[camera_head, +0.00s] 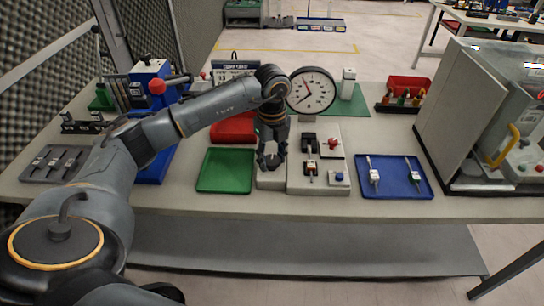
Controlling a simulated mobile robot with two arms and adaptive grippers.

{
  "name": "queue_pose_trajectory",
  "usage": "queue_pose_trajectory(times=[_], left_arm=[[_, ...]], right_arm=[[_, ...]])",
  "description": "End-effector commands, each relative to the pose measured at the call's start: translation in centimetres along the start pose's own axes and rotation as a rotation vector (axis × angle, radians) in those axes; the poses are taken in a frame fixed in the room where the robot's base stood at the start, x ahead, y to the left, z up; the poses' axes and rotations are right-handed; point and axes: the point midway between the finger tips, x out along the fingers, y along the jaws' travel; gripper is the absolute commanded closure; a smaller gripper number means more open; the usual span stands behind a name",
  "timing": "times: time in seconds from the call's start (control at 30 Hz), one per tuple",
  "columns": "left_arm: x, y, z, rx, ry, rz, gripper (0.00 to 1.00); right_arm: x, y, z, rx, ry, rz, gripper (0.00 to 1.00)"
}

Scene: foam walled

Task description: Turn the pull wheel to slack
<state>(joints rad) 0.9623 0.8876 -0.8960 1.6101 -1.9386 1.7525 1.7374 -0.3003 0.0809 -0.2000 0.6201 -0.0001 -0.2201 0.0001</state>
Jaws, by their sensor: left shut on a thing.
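My left gripper (270,161) points down over the light grey block (271,181) at the left of the pull fixture. It is shut on the pull wheel on that block. The wheel is almost wholly hidden by the fingers, so its turn angle cannot be read. The fixture's white base (319,184) stands right beside it with dark clamps and a red-handled part (333,143). The round dial gauge (311,91) with a white face stands behind; its needle has a red part, and its reading is too small to tell. My right gripper is not in view.
A green tray (226,171) lies left of the fixture, a blue tray (395,187) with two small parts right of it. A grey-walled enclosure (463,110) bounds the right; a blue device (150,75) stands left.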

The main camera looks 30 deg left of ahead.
Motion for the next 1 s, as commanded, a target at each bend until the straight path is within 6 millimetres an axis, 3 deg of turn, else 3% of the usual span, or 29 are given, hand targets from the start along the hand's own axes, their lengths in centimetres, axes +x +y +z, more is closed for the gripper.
queue_pose_trajectory(times=[0.67, 0.7, 0.77, 0.8, 1.0], left_arm=[[-0.13, -0.08, 0.11, -0.066, -0.002, -0.004, 0.88], [-0.13, -0.08, 0.11, -0.065, -0.002, -0.004, 0.5], [-0.12, -0.07, 0.1, -0.065, -0.002, -0.003, 0.38], [-0.11, -0.06, 0.09, -0.065, -0.002, -0.003, 0.33], [-0.05, -0.03, 0.04, -0.063, -0.001, -0.001, 0.33]], right_arm=[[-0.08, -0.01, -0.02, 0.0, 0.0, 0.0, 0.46], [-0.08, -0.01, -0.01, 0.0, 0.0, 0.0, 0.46], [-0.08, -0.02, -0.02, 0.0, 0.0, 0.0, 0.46], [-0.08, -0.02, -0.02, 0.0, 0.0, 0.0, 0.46], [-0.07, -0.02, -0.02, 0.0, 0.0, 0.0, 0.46]])
